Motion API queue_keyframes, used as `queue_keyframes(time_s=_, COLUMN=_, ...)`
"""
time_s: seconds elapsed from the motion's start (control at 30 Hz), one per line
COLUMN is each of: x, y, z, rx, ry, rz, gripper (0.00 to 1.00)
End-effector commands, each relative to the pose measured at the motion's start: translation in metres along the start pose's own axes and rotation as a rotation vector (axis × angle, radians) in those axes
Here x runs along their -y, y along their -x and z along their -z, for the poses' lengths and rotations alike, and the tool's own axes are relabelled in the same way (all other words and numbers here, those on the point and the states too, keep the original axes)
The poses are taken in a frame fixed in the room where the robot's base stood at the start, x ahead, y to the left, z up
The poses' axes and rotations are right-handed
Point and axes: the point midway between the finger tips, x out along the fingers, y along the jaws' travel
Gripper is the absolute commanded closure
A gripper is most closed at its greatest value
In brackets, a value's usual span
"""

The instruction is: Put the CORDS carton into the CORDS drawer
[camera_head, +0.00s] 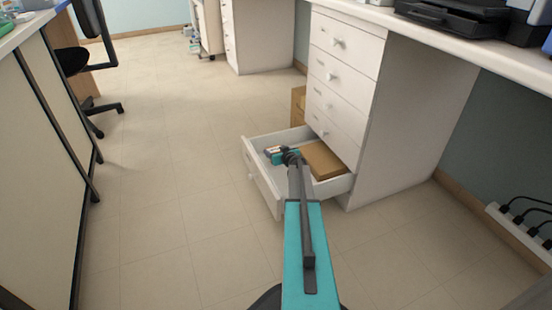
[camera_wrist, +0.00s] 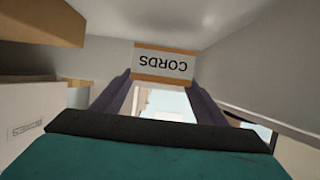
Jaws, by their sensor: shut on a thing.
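The CORDS carton (camera_wrist: 165,63) is brown with a white label, and its lettering appears upside down in the wrist view. It lies between the tips of my gripper's two dark fingers (camera_wrist: 163,84), which are shut on it. In the head view my gripper (camera_head: 284,156) is inside the open bottom drawer (camera_head: 262,183) of the white cabinet. I cannot clearly pick out the held carton there, as my arm covers part of the drawer. I cannot tell whether the carton touches the drawer floor. No drawer label is readable in the head view.
A brown box (camera_head: 323,160) lies in the drawer's right part, beside my gripper. Closed drawers (camera_head: 338,85) with round knobs rise above it. Another brown box (camera_head: 298,103) stands behind the drawer. The worktop (camera_head: 480,50) overhangs at right. Floor (camera_head: 170,150) left of the drawer is clear.

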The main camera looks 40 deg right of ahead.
Motion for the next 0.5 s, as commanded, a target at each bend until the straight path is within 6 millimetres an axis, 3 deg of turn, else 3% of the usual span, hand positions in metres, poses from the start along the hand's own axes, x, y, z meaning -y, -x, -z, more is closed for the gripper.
queue_keyframes(time_s=0.2, x=0.000, y=-0.013, z=-0.029, rx=0.001, ry=-0.002, rz=0.000, gripper=0.56)
queue_keyframes(time_s=0.5, x=0.000, y=-0.014, z=-0.033, rx=0.000, ry=0.000, rz=0.000, gripper=0.56)
